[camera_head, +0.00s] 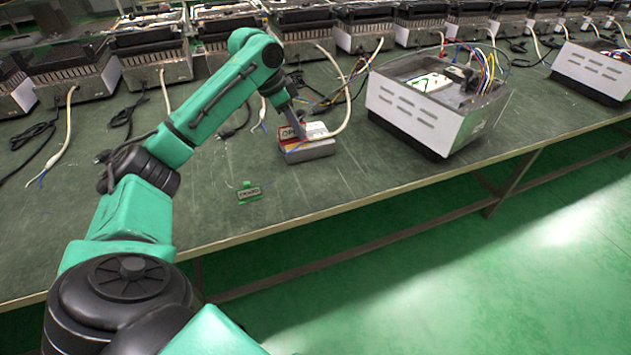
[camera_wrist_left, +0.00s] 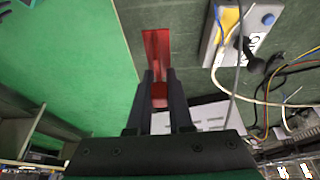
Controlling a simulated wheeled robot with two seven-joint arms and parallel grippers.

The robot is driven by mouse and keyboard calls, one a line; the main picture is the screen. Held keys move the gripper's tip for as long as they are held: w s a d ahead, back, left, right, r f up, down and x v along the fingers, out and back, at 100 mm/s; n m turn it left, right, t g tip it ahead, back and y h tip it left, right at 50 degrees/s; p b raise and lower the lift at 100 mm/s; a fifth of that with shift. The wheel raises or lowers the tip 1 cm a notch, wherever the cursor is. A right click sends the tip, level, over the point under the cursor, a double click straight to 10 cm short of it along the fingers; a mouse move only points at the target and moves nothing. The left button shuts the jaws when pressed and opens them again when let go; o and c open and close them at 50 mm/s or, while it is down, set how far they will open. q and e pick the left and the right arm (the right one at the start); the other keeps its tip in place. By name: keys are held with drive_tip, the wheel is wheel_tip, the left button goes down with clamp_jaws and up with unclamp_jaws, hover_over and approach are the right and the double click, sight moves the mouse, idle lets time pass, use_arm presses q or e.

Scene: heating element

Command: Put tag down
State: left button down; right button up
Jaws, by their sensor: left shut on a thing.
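My left gripper (camera_head: 298,131) is shut on a red tag (camera_wrist_left: 156,48), which shows between and beyond its two dark fingers in the left wrist view (camera_wrist_left: 160,90). In the head view the gripper is by a grey box (camera_head: 308,153) with a white, red-edged face on or in front of it; I cannot tell there how much of that is the tag. I cannot tell whether the tag touches the table. A small green tag (camera_head: 249,193) lies on the table near its front edge. My right gripper is not in view.
An opened white heater unit (camera_head: 425,105) with coloured wires stands right of the grey box. Several similar units line the back of the dark green table (camera_head: 340,190). Loose cables lie on the left. The table's front middle is mostly clear.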

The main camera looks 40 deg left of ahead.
use_arm(q)
drive_tip(key=b, duration=0.1)
hover_over(303, 189)
drive_tip(key=s+a, duration=0.1)
drive_tip(key=s, duration=0.1)
drive_tip(key=f, duration=0.6)
drive_tip(key=shift+w+f, duration=0.1)
drive_tip(key=shift+w, duration=0.15)
wheel_tip(303, 189, down, 13)
drive_tip(key=shift+w+r+b, duration=0.15)
drive_tip(key=shift+b, duration=0.8)
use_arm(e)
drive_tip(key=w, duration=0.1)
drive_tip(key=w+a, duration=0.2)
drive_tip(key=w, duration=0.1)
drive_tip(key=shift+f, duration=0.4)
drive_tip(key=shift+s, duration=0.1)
use_arm(q)
drive_tip(key=c, duration=0.8)
unclamp_jaws()
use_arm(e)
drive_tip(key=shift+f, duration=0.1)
